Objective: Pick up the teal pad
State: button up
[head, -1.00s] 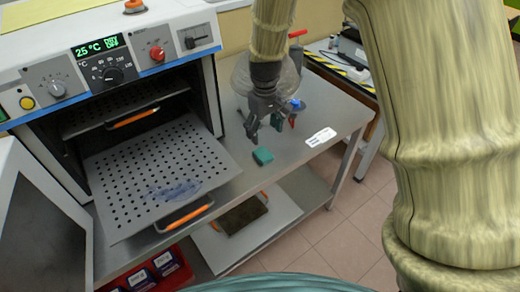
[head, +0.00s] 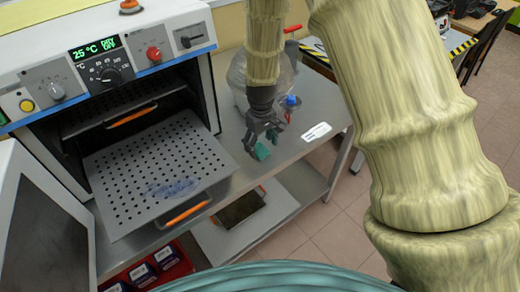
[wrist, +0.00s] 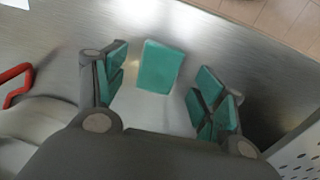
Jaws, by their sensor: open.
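The teal pad (head: 262,151) is a small block lying on the steel bench beside the oven. In the wrist view the teal pad (wrist: 160,67) lies flat ahead of the gap between my fingers. My gripper (head: 262,143) is just above the pad in the head view, partly covering it. In the wrist view my gripper (wrist: 158,95) is open and empty, with one teal-lined finger on each side and the pad between their lines but apart from both.
The oven (head: 120,60) stands left with its perforated tray (head: 130,165) pulled out near my gripper. A white label (head: 316,131) lies to the right on the bench. Clear and blue-capped vessels (head: 291,100) stand behind my gripper. A red handle (wrist: 16,84) shows at left.

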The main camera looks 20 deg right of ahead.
jog(key=shift+f, duration=1.3)
jog(key=c, duration=1)
jog(key=shift+r, duration=0.1)
jog(key=shift+s+r+b, duration=0.1)
jog(key=shift+r+b, duration=0.5)
jog(key=shift+r, duration=1.05)
jog(key=s+a+b, duration=0.1)
jog(key=s+a, duration=0.1)
jog(key=s, duration=0.5)
jog(key=s+a+r+b, duration=0.1)
jog(key=s+b, duration=0.1)
jog(key=s, duration=0.6)
jog(key=shift+s+a+r, duration=0.25)
jog(key=shift+a, duration=0.1)
jog(key=shift+o, duration=0.4)
jog(key=shift+c, duration=0.4)
